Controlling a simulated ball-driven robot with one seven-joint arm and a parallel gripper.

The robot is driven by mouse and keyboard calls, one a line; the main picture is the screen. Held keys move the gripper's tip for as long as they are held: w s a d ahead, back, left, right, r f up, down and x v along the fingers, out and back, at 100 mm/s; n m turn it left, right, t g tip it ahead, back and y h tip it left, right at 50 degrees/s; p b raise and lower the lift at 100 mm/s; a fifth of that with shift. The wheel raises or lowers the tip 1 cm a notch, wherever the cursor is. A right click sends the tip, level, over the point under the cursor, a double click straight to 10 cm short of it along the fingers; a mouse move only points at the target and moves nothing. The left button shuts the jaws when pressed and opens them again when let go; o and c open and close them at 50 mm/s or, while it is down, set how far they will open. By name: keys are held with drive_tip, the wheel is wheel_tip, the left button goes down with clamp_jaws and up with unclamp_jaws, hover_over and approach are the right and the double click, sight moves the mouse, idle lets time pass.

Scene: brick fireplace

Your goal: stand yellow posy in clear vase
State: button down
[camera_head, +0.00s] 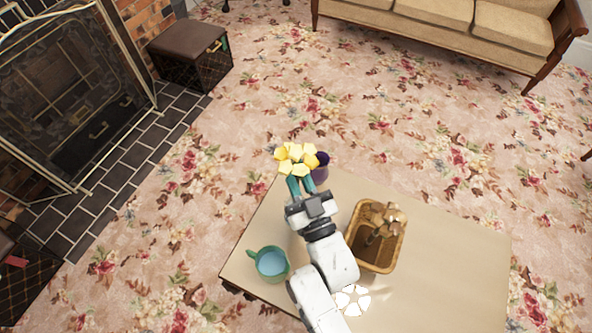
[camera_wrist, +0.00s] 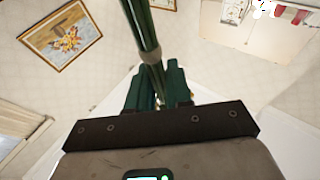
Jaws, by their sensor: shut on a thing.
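The yellow posy (camera_head: 297,158) is at the far left corner of the table in the head view, its yellow heads beyond my fingertips. My gripper (camera_head: 301,187) is shut on its stem. In the wrist view, the green stem (camera_wrist: 141,28) runs up from between my dark green fingers, and the heads are out of frame. A pale, lobed, see-through-looking shape (camera_head: 352,300) at the near side of the table, right beside my arm, may be the clear vase; I cannot tell for sure.
A purple cup-like vessel (camera_head: 321,166) stands close behind the posy. A green mug (camera_head: 272,264) is left of my arm. A wicker basket (camera_head: 354,224) holding a brown object (camera_head: 383,222) is right of it. The right part of the table (camera_head: 460,250) is clear.

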drive_tip(key=shift+f+b, duration=3.25)
drive_tip(key=shift+f, duration=0.5)
drive_tip(key=c, duration=1)
unclamp_jaws()
drive_tip(key=shift+o, duration=0.2)
drive_tip(key=v, duration=1)
drive_tip(key=shift+s+f, duration=0.2)
drive_tip(key=shift+s, duration=0.15)
drive_tip(key=shift+d, duration=0.15)
